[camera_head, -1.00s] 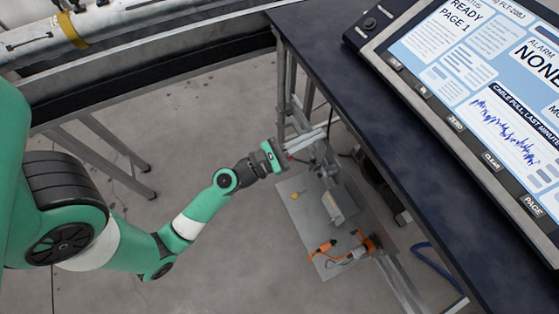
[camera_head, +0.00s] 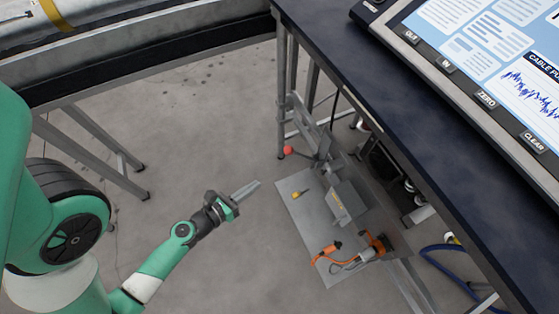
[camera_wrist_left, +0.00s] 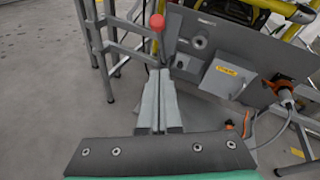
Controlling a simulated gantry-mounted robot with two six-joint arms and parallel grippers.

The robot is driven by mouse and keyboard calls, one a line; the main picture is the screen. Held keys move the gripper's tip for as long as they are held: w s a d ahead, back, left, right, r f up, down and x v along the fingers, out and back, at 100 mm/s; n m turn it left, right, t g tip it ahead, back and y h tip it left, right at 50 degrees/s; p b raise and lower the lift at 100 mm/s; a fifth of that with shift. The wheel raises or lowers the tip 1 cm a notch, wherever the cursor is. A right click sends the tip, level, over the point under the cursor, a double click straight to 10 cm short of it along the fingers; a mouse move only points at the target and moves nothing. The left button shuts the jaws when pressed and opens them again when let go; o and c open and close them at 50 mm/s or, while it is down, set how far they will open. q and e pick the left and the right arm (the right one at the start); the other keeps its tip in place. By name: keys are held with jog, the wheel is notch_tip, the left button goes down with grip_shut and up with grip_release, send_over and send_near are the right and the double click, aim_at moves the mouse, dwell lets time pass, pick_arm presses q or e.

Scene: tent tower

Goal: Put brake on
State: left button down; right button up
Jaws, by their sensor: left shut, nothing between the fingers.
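A lever with a red ball knob (camera_head: 288,150) stands by the grey metal mechanism next to the table leg. I take it for the brake lever; no label on it is readable. In the left wrist view the red knob (camera_wrist_left: 157,22) shows on its stalk just beyond my fingertips. My left gripper (camera_head: 256,185) is shut and empty, left of and nearer than the knob in the head view, with a gap between them. In the left wrist view its fingers (camera_wrist_left: 160,80) lie together, pointing toward the lever. My right gripper is not in view.
A grey plate (camera_head: 298,208) carries a grey box (camera_head: 347,203), a yellow-marked item and an orange connector with a cable (camera_head: 378,246). A dark table (camera_head: 420,110) with a screen panel (camera_head: 490,60) overhangs at the right. The floor to the left is open.

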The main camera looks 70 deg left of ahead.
pick_arm(q)
jog(key=w+a+p, duration=0.3)
jog(key=w+a, duration=0.3)
jog(key=w, duration=0.5)
jog(key=shift+f+p, duration=0.35)
jog(key=shift+p, duration=0.05)
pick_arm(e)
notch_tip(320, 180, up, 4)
pick_arm(q)
jog(key=shift+w+d, duration=0.1)
